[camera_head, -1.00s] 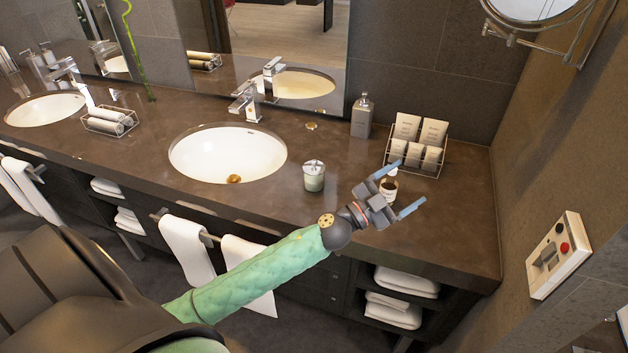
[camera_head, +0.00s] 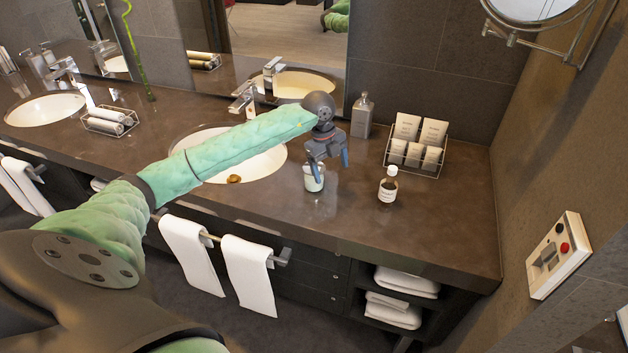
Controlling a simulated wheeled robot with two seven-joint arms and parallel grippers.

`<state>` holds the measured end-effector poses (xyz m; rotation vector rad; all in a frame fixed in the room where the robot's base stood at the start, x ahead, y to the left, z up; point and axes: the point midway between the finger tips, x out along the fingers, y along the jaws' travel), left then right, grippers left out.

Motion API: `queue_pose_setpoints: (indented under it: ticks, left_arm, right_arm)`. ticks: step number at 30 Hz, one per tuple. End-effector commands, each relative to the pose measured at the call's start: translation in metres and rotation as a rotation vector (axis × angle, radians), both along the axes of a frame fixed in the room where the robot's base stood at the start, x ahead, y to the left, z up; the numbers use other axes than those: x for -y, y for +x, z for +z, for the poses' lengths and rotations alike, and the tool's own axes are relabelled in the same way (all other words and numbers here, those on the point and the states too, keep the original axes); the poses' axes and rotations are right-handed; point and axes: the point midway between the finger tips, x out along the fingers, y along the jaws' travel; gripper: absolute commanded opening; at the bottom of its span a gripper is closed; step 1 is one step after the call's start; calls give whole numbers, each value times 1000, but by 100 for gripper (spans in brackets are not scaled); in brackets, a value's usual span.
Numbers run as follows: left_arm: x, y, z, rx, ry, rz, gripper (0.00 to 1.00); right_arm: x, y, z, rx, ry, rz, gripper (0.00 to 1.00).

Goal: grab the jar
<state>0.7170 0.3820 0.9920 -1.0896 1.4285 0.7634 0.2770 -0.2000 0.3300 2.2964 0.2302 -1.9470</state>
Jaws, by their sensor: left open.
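The jar (camera_head: 312,184) is a small pale-green glass jar standing upright on the brown counter (camera_head: 290,212), right of the near sink. My left gripper (camera_head: 331,173) points down over the jar, with its blue-tipped fingers open. One finger overlaps the jar in the picture and the other is to its right. The gripper hides the jar's top. I cannot tell whether the fingers touch it or stand around it. My right gripper is not in view.
A small brown bottle (camera_head: 388,187) with a white label stands right of the jar. A grey dispenser (camera_head: 362,116) and a wire rack (camera_head: 430,172) of tubes are behind. My left arm crosses above the sink (camera_head: 258,166). The counter's front right is clear.

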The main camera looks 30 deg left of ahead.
Motion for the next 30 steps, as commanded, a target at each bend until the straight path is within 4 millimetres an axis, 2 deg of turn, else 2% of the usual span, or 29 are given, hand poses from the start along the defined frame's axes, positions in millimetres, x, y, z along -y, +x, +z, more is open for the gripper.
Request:
queue_pose_setpoints:
  ticks: [1, 3, 7, 10, 13, 20, 30]
  left_arm:
    - [-19, 1, 6, -20, 59, 35, 81]
    - [-38, 2, 12, -42, 123, 77, 81]
    - [-58, 1, 17, -65, 186, 122, 81]
    - [-61, 1, 12, -72, 198, 131, 81]
    - [-61, 1, 3, -71, 198, 130, 81]
    - [-61, 1, -8, -70, 195, 128, 81]
    - [-62, 2, -28, -72, 195, 128, 81]
  right_arm:
    - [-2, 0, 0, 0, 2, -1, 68]
    - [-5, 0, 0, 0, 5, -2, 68]
    - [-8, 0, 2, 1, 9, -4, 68]
    - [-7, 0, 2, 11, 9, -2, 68]
    - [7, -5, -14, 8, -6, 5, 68]
    - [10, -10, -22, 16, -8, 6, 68]
    - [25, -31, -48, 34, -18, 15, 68]
